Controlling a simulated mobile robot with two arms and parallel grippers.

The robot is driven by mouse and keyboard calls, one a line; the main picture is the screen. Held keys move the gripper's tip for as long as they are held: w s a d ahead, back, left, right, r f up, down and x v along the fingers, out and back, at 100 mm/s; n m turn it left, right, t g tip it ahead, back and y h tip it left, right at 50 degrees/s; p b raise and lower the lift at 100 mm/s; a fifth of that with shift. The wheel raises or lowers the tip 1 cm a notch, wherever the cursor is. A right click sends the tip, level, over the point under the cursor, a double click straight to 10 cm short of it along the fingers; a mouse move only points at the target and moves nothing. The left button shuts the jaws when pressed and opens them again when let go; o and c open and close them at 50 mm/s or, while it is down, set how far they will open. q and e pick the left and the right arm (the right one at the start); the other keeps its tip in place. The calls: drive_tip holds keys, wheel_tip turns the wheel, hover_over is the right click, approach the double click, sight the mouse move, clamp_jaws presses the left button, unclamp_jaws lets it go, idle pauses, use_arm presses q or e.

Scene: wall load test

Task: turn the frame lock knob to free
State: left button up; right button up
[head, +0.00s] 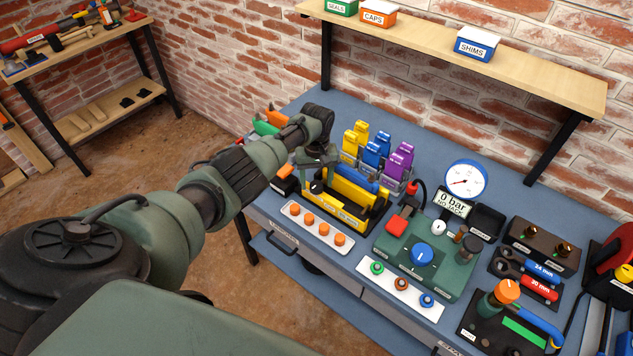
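A yellow and black frame (345,213) sits on the blue bench, with a blue bar across its top. A small dark round knob (317,187) shows at its left end; I cannot read its marking or setting. My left gripper (318,167) points down just above this left end. Its fingers are small and partly overlap the frame, so I cannot tell whether they are open or touch the knob. A larger blue knob (421,254) with a white mark is on the green panel. My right gripper is not in view.
A white tray with several orange knobs (323,229) lies in front of the frame. Yellow, blue and purple blocks (375,148) stand behind it. A gauge (466,181) and a 0 bar display (453,203) are to the right. A shelf (530,75) overhangs the back.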

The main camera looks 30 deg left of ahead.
sight(316, 184)
use_arm(q)
drive_tip(key=shift+s+f, duration=0.1)
drive_tip(key=shift+s, duration=0.05)
drive_tip(key=shift+d+r, duration=0.1)
drive_tip(key=shift+r, duration=0.45)
wheel_tip(316, 184, up, 7)
drive_tip(key=shift+f, duration=0.1)
